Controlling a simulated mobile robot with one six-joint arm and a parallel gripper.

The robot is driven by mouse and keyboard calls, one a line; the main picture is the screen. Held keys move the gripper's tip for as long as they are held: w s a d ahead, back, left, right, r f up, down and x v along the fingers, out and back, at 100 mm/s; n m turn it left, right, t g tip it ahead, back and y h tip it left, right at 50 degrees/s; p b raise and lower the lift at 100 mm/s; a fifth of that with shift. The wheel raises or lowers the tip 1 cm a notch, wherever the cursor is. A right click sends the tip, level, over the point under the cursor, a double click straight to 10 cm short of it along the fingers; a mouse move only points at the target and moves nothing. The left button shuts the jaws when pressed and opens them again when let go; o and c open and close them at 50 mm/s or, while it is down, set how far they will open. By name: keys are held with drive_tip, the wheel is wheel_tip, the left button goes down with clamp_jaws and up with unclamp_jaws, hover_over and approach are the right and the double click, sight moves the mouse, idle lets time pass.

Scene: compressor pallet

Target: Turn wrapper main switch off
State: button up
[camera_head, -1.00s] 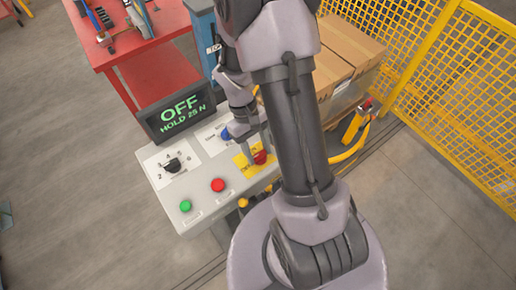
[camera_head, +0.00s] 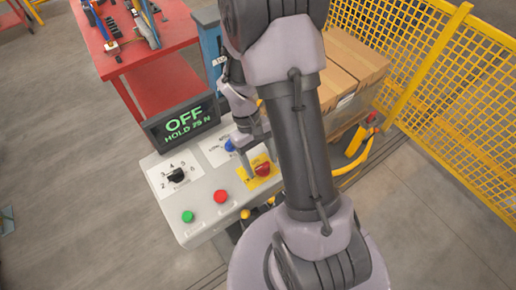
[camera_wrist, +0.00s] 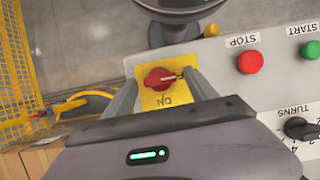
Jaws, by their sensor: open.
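The main switch, a red rotary knob (camera_head: 263,170) on a yellow plate, sits at the right end of the grey control panel (camera_head: 205,205). In the wrist view the red knob (camera_wrist: 159,78) lies between my two fingers, with the word "NO" readable upside down on its yellow plate (camera_wrist: 165,100). My gripper (camera_head: 254,158) is open at the knob, one finger on each side. I cannot tell whether the fingers touch it. The display (camera_head: 182,122) behind the panel reads "OFF" and "HOLD 25 N".
A red stop button (camera_head: 221,196), a green start button (camera_head: 188,216), a black turns dial (camera_head: 176,175) and a blue knob (camera_head: 230,145) share the panel. Cartons (camera_head: 352,65) and a yellow mesh fence (camera_head: 425,60) stand to the right. A red table (camera_head: 150,50) stands behind.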

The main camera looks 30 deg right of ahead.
drive_tip(key=p+v, duration=0.4)
drive_tip(key=v, duration=1.3)
drive_tip(key=shift+a, duration=0.1)
drive_tip(key=s+a+f+m+t+y+b, duration=0.1)
drive_tip(key=s+a+f+m+t+b, duration=0.1)
drive_tip(key=s+a+t+b, duration=0.3)
drive_tip(key=s+a+f+m+t+y+b, duration=0.1)
drive_tip(key=s+a+m+t+b, duration=0.2)
drive_tip(key=b, duration=1)
drive_tip(key=s+a+t, duration=0.2)
drive_tip(key=s+a, duration=0.2)
drive_tip(key=shift+s+a+f+b, duration=0.15)
drive_tip(key=shift+s+f+b, duration=0.15)
drive_tip(key=shift+f+b, duration=0.1)
